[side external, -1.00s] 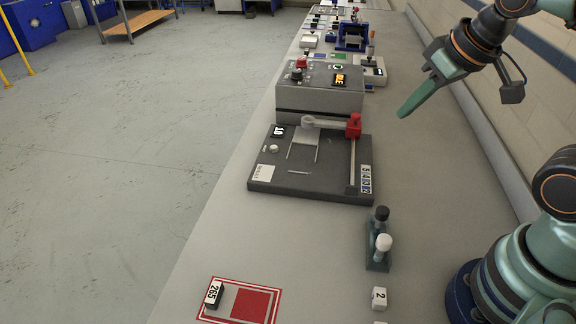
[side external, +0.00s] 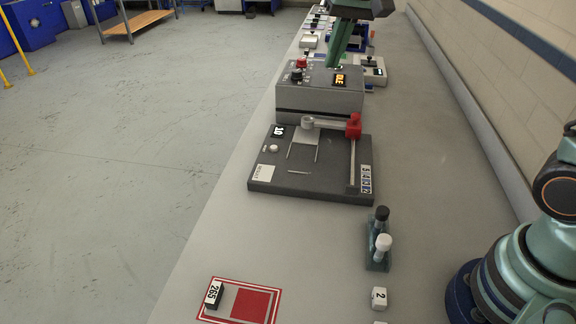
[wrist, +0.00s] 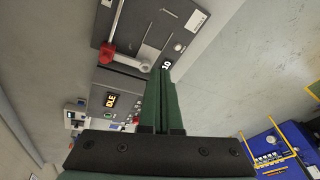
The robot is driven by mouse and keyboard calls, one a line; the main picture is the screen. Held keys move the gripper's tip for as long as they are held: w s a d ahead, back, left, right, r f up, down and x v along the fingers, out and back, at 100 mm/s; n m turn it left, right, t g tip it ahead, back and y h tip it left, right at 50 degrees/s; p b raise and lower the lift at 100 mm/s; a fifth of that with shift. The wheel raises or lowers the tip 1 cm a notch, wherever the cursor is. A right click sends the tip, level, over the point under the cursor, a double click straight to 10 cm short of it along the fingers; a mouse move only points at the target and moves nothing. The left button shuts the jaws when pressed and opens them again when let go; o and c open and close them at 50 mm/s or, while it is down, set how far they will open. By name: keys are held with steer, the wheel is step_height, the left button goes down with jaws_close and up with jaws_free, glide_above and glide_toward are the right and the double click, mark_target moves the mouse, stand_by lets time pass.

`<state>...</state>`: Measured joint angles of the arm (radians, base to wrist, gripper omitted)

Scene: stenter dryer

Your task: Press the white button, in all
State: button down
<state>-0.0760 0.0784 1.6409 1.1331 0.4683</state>
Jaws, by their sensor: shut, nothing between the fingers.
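A small white round button (side external: 273,148) sits on the left side of a dark grey flat unit (side external: 262,187), near a small display reading 10. It also shows in the wrist view (wrist: 178,46), just past my fingertips. A grey box (side external: 320,102) with a lit orange display, a red knob and a dark knob stands behind the flat unit; smaller controls on its top are too small to tell. My gripper (side external: 334,66) is shut and empty, its fingers pointing down above the rear of the grey box. In the wrist view my fingers (wrist: 160,72) hide part of the box's top.
A holder with black and white knobs (side external: 379,240), a numbered white block (side external: 379,297) and a red-framed mat (side external: 272,309) are nearer. Several devices line the bench behind. The bench's left edge drops to the floor.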

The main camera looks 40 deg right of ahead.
steer(key=w+a+f+m+g, duration=0.1)
steer(key=w+a+f+m, duration=0.15)
steer(key=w+f, duration=0.4)
steer(key=m+g, duration=0.1)
steer(key=m, duration=0.1)
glide_above(274, 147)
steer(key=s, duration=0.2)
step_height(274, 147, down, 5)
steer(key=shift+w, duration=0.25)
steer(key=shift+r, duration=0.1)
steer(key=f, duration=0.4)
steer(key=w+f, duration=0.1)
steer(key=f, duration=0.9)
steer(key=shift+w, duration=0.15)
